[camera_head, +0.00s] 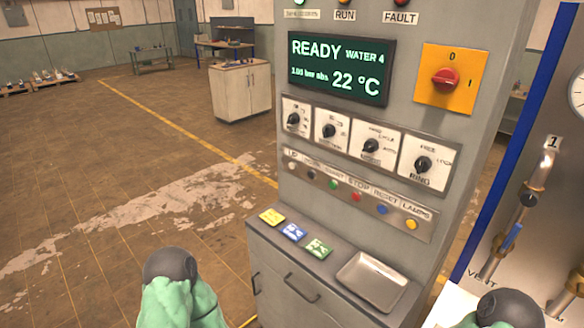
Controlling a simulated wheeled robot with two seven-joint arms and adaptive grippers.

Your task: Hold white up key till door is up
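The white key (291,166) is the leftmost in a row of coloured push buttons on the grey control cabinet (462,130). The label above it is partly legible and seems to read UP. A black key (311,174) sits just to its right. Nothing touches the white key. The door is not recognisable in this view. Two dark rounded parts of my arms with green covering show at the bottom left and bottom right, well below the button row. No gripper fingers are seen.
The screen (341,68) reads READY and 22 °C. A red rotary switch (445,80) and several black knobs sit above the keys. The cabinet ledge holds coloured cards and a metal tray (372,281). Pipes (528,200) stand at right. Floor at left is clear.

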